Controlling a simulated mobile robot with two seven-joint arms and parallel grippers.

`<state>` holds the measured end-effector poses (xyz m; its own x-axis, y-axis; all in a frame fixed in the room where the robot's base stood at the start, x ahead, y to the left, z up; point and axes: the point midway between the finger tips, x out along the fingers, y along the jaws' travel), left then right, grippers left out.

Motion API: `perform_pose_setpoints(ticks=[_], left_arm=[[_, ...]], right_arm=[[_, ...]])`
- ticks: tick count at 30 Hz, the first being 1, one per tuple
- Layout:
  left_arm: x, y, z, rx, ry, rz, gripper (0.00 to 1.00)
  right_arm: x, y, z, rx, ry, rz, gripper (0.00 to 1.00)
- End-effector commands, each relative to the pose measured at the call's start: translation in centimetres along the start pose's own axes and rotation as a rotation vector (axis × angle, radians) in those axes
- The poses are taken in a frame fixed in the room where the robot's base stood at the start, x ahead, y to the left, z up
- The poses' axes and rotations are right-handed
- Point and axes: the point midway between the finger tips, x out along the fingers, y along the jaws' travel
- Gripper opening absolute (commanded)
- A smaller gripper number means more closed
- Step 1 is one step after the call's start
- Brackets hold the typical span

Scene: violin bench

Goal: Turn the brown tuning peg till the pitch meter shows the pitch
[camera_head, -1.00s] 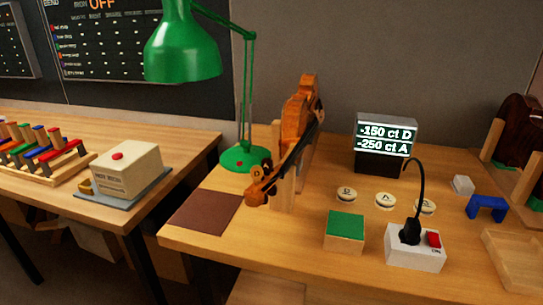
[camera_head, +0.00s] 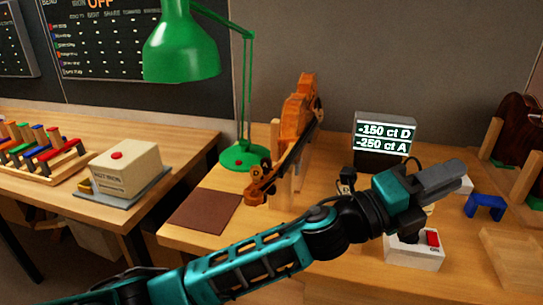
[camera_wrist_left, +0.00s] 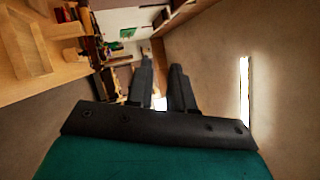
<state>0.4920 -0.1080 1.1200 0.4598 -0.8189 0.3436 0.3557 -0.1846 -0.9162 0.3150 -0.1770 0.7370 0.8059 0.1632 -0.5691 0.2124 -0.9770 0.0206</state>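The violin (camera_head: 300,105) leans in a wooden stand, its scroll and pegbox (camera_head: 257,190) toward the front left. Small pegs show there; I cannot tell which is the brown one. The pitch meter (camera_head: 385,133) stands behind and reads -150 ct D and -250 ct A. My left gripper (camera_head: 455,180) is over the right part of the bench, well right of the pegs and pointing right. In the left wrist view its two dark fingers (camera_wrist_left: 161,62) stand apart with nothing between them. My right gripper is not in view.
A green lamp (camera_head: 182,48) stands left of the violin, its base behind the scroll. A brown mat (camera_head: 204,212) lies at the front left. A white switch box (camera_head: 415,256) and a blue bracket (camera_head: 485,206) are at the right. My left arm covers the bench's front middle.

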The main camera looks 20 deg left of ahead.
Motion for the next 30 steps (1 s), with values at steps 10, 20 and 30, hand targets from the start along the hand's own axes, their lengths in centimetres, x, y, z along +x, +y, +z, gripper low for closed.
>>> perform_pose_setpoints(ticks=[10,20,30], left_arm=[[0.3,3.0,-3.1,0.798,0.840,0.037,0.22],[-9.0,2.3,12.0,1.232,1.583,0.449,0.22],[-17.1,-8.3,23.5,1.187,1.911,0.876,0.22]], right_arm=[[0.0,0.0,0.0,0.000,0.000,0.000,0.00],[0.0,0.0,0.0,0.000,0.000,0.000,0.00],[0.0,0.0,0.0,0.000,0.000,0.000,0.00]])
